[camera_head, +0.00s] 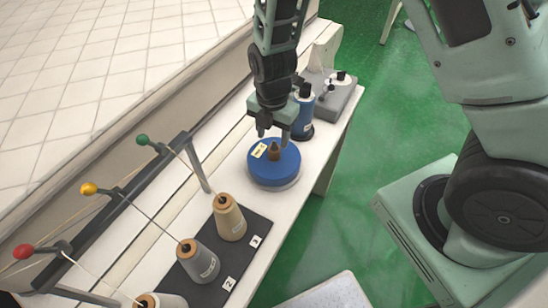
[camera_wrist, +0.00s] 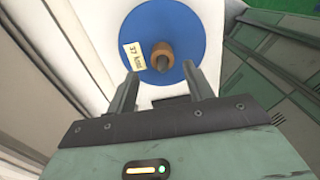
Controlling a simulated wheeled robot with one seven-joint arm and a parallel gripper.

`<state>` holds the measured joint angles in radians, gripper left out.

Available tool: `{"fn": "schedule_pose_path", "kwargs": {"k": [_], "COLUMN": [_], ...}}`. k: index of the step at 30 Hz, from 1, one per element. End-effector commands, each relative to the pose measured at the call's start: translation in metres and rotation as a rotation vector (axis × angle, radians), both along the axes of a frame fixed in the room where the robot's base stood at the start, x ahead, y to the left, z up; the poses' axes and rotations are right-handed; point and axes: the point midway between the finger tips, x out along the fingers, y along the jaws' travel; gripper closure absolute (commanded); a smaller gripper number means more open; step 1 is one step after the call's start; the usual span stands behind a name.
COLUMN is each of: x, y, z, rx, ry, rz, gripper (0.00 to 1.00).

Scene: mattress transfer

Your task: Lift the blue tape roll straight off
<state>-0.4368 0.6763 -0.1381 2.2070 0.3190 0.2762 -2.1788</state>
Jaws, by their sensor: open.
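The blue tape roll (camera_head: 273,166) lies flat on the white table, with a pale label on its top and a brown hub at its centre. It also shows in the wrist view as a blue disc (camera_wrist: 190,30) with a brown ring around a dark peg (camera_wrist: 162,60) in the middle. My gripper (camera_head: 273,137) is open above the roll's hub. In the wrist view its two fingers (camera_wrist: 160,82) reach toward the near edge of the disc, with the hub lying just beyond and between their tips. Nothing is between the fingers.
Thread cones, a tan one (camera_head: 229,218) and a grey one (camera_head: 198,262), stand on a dark numbered mat at the front left. A rack with coloured knobs (camera_head: 90,189) runs along the left. A blue spool (camera_head: 303,112) and a grey machine (camera_head: 338,98) stand behind the roll.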

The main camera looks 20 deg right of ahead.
Motion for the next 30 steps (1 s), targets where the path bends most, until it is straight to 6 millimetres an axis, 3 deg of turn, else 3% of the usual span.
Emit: {"fn": "schedule_pose_path", "kwargs": {"k": [8, 18, 27, 28, 30], "x": [-0.002, -0.003, -0.003, -0.003, -0.003], "y": [-0.001, -0.003, -0.002, -0.002, -0.002], "z": [-0.015, -0.053, -0.058, -0.058, -0.058], "rx": [-0.001, 0.0, 0.001, 0.001, 0.001], "ry": [0.004, 0.001, 0.001, 0.001, 0.001], "rz": [-0.002, -0.001, -0.001, -0.001, -0.001], "gripper": [0.48, 0.48, 0.48, 0.51, 0.7]}}
